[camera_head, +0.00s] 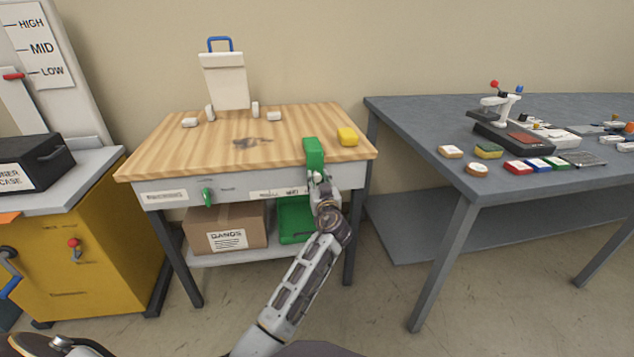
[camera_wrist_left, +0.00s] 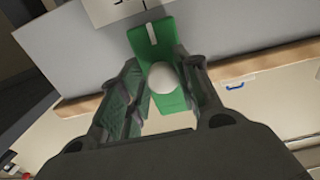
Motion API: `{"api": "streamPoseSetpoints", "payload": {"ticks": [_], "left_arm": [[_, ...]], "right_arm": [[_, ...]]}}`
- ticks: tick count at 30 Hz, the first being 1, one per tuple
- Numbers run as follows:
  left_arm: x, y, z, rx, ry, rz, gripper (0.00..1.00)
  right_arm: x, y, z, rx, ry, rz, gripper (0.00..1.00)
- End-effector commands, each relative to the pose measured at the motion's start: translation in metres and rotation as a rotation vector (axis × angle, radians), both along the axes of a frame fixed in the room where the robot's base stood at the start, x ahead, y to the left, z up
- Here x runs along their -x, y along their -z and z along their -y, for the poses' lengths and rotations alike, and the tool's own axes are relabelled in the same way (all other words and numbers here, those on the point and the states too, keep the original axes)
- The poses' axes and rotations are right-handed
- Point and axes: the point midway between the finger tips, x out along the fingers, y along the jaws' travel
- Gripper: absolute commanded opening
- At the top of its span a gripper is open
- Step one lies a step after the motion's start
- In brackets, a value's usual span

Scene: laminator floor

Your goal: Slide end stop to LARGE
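The green end stop (camera_head: 313,152) stands at the front right edge of the wooden-topped table (camera_head: 185,157). In the left wrist view the green end stop (camera_wrist_left: 168,104) shows a pale line along its upper part and a round white knob (camera_wrist_left: 162,77). My left gripper (camera_head: 318,181) is at the front of the end stop. In the left wrist view its fingers (camera_wrist_left: 163,72) lie close against both sides of the knob and look shut on it. The labels on the table's front panel (camera_head: 228,185) are too small to read surely. My right gripper is not in view.
A yellow block (camera_head: 347,136) lies just right of the end stop. A green lever (camera_head: 207,197) is on the front panel's left. A cardboard box (camera_head: 225,228) and green crate (camera_head: 291,222) sit below. A grey table (camera_head: 410,120) with several small items stands at right.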

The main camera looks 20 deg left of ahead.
Motion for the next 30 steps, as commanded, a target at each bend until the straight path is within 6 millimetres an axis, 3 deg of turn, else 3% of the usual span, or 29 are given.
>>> {"api": "streamPoseSetpoints", "payload": {"ticks": [4, 20, 30], "left_arm": [[0.0, -0.001, 0.002, 0.0, 0.004, 0.002, 0.5], [0.002, -0.001, -0.003, -0.001, -0.001, -0.001, 0.5], [0.012, -0.002, -0.018, -0.002, -0.001, -0.001, 0.5]], "right_arm": [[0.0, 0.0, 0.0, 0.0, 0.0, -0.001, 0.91], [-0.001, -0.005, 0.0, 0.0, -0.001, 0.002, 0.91], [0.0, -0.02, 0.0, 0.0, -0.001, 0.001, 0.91]]}}
